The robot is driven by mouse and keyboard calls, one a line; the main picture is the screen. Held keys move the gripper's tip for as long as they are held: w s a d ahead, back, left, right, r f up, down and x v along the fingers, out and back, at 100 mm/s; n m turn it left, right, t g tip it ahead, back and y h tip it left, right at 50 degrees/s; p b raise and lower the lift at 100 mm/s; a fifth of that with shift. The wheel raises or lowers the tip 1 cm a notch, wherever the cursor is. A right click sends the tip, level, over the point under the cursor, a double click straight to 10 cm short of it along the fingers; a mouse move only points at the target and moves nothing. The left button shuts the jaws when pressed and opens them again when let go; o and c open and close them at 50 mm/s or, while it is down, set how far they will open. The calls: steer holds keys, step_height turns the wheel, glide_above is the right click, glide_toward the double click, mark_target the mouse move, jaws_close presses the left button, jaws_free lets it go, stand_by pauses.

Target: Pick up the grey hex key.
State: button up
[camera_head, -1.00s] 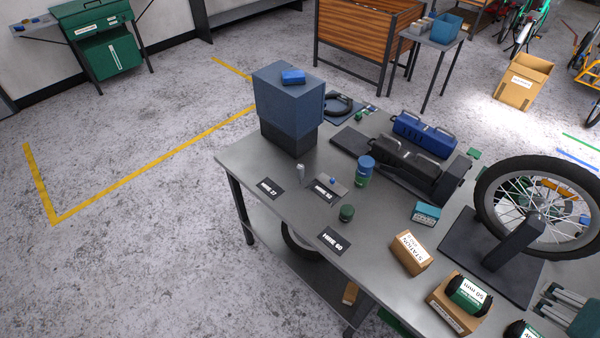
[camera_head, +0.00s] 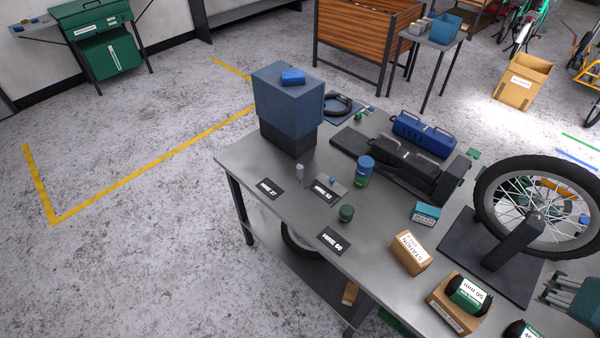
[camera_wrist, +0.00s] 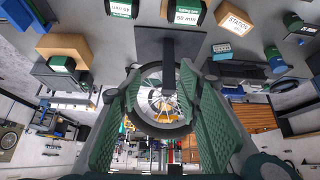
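I cannot make out a grey hex key for certain in either view; small parts on the bench are too small to tell. A small grey upright piece (camera_head: 299,170) stands by the "HIRE 27" card (camera_head: 269,188). A grey plate-like item (camera_head: 333,181) with a blue spot lies by another hire card. My gripper (camera_head: 550,287) is at the right edge of the head view, over the bench's right end. In the wrist view its green fingers (camera_wrist: 170,85) are spread wide, with nothing held between them.
The grey bench (camera_head: 375,235) carries a blue-grey box (camera_head: 288,100), a blue case (camera_head: 423,133), a black case (camera_head: 405,160), a "STATION" box (camera_head: 410,253) and small jars. A wheel on a stand (camera_head: 530,205) rises close to my gripper.

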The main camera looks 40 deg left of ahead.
steer(key=w+a+r+n+g+y, duration=0.1)
steer(key=w+a+n, duration=0.1)
steer(key=w+a, duration=0.6)
steer(key=w+a+r+n+g, duration=0.1)
steer(key=w+a+r+n, duration=0.15)
steer(key=w+a, duration=0.5)
steer(key=w+a+f+n+g, duration=0.1)
steer(key=w+a+f+n, duration=0.15)
steer(key=a, duration=0.85)
steer(key=w+a+f+n+g, duration=0.1)
steer(key=w+a+f+n, duration=0.15)
steer(key=a, duration=0.85)
steer(key=n+g+h+b, duration=0.1)
steer(key=n+g, duration=0.2)
steer(key=n, duration=0.4)
glide_toward(300, 166)
step_height(300, 166, down, 5)
steer(key=shift+w+d+f, duration=0.1)
steer(key=shift+w+f, duration=0.05)
steer(key=shift+a+f, duration=0.2)
steer(key=shift+a, duration=0.05)
steer(key=shift+f, duration=1.3)
